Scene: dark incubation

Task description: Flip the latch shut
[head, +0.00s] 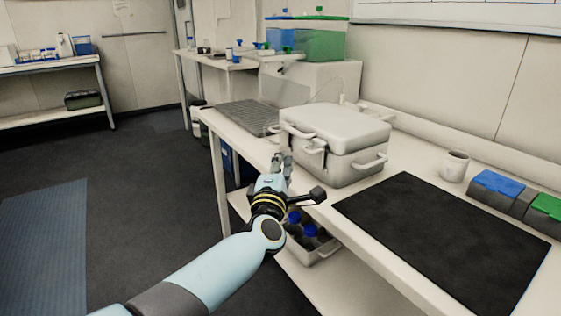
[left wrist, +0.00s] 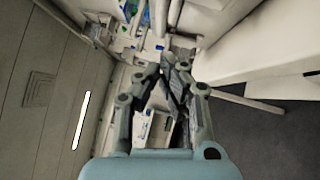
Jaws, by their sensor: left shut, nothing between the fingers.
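A pale grey case (head: 345,165) with its lid (head: 340,125) down stands on the white bench. Handles stick out from its sides. A small latch (head: 314,146) shows on the side of the case facing me, near the lid seam; its exact position is too small to tell. My left gripper (head: 283,160) is just left of the case, below the latch, near the bench edge. Its fingers are together and empty, apart from the latch as far as I can see. The left wrist view also shows the gripper (left wrist: 162,68). My right gripper is out of view.
A black mat (head: 440,240) lies on the bench in front of the case. A white mug (head: 454,166) and blue and green boxes (head: 497,187) stand to the right. A dark ribbed mat (head: 248,116) lies behind. A bin with blue-capped bottles (head: 312,245) sits under the bench.

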